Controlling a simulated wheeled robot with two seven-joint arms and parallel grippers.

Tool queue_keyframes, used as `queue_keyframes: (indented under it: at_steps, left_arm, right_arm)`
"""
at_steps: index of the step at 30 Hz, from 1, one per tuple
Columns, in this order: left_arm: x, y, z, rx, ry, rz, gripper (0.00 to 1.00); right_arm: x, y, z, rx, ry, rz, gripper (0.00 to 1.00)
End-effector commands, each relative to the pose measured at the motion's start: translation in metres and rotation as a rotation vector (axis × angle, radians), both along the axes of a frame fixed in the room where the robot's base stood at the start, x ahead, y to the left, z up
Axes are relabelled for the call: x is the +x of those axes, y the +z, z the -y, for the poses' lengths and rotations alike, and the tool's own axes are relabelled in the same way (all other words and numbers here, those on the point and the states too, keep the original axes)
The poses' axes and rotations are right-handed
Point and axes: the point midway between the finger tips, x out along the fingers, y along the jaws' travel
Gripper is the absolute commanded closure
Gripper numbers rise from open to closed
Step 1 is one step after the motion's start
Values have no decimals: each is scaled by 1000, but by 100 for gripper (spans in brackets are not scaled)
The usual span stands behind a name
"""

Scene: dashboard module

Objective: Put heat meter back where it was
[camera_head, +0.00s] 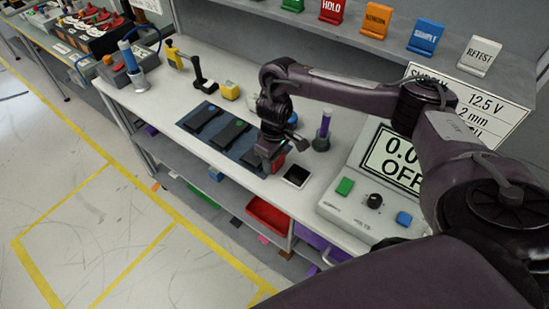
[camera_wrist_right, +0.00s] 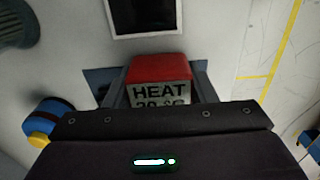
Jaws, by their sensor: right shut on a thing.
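The heat meter (camera_wrist_right: 158,70) is a small block with a red top and a white front reading HEAT. In the wrist view it sits between the two fingers of my right gripper (camera_wrist_right: 160,88), which is shut on it. In the head view its red side (camera_head: 279,163) shows beside my right gripper (camera_head: 270,158), at the right end of a dark blue mat (camera_head: 207,144). The gripper hides much of it, and I cannot tell whether it touches the surface. My left gripper is not in view.
Black slabs (camera_head: 229,132) lie on the mat. A black-screened square (camera_head: 297,176) lies just right of the meter. A purple-topped cylinder (camera_head: 323,130) and a display console (camera_head: 373,190) stand further right. A yellow block (camera_head: 231,90) is behind the mat.

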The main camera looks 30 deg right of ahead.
Motion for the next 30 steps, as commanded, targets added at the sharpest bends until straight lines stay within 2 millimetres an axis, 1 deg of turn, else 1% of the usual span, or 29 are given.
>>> queue_keyframes:
  at_steps: [1, 6, 13, 16, 20, 24, 30]
  left_arm:
    - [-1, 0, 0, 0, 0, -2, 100]
    - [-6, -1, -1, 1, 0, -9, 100]
    - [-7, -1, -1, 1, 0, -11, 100]
    - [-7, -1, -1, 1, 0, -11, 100]
    - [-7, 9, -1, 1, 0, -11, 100]
    - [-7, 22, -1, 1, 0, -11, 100]
    - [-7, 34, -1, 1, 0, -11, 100]
  right_arm:
    - [0, -2, 0, 1, 0, -1, 48]
    - [0, -1, 0, 0, 0, -1, 28]
    - [0, -1, 0, 0, 0, 0, 28]
    - [0, 3, 0, 0, 0, 1, 28]
    - [2, 23, 0, -1, 1, 5, 28]
    - [2, 54, 1, -2, 2, 6, 28]
    - [1, 93, 1, -1, 0, 5, 28]
